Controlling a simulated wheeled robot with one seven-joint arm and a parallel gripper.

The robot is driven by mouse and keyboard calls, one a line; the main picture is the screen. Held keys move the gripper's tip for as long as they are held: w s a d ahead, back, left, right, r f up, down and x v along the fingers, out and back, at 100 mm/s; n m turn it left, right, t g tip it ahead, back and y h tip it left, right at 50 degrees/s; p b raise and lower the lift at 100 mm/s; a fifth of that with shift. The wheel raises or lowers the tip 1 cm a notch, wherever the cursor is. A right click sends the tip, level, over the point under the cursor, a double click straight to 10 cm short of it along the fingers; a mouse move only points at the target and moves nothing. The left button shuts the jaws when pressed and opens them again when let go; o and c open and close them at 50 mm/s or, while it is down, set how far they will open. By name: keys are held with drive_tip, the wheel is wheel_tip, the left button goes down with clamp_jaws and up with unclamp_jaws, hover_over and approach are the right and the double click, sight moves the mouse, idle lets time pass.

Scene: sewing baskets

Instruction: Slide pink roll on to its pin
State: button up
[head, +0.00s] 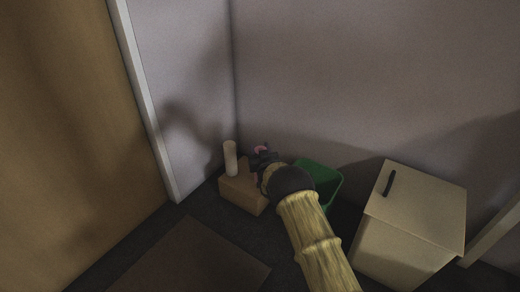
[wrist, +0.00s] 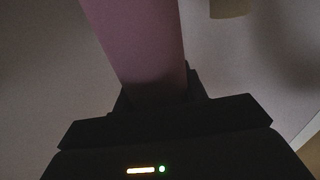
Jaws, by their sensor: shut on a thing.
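The pink roll (head: 262,149) is held in my gripper (head: 261,157) above the back right part of a brown block (head: 240,194) in the head view. Only a small pink end shows there. In the wrist view the pink roll (wrist: 136,42) rises from between the shut jaws (wrist: 154,94) and leans up to the left. A cream roll (head: 231,158) stands upright on the left part of the block. A bare pin for the pink roll cannot be made out; my gripper and arm cover that side of the block.
A green bin (head: 325,178) stands just right of my gripper, partly behind my arm. A tan box (head: 418,215) with a dark handle is further right. Walls meet in the corner behind the block. A brown mat (head: 190,258) lies on the dark floor in front.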

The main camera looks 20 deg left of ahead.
drive_tip(key=shift+f+b, duration=1.3)
drive_tip(key=shift+f, duration=0.85)
drive_tip(key=o, duration=1.4)
drive_tip(key=shift+s+d+r+p, duration=0.15)
drive_tip(key=shift+s+d+p, duration=0.1)
drive_tip(key=shift+s+p, duration=0.3)
drive_tip(key=p+v, duration=0.9)
drive_tip(key=v, duration=0.7)
drive_tip(key=shift+s+d, duration=0.1)
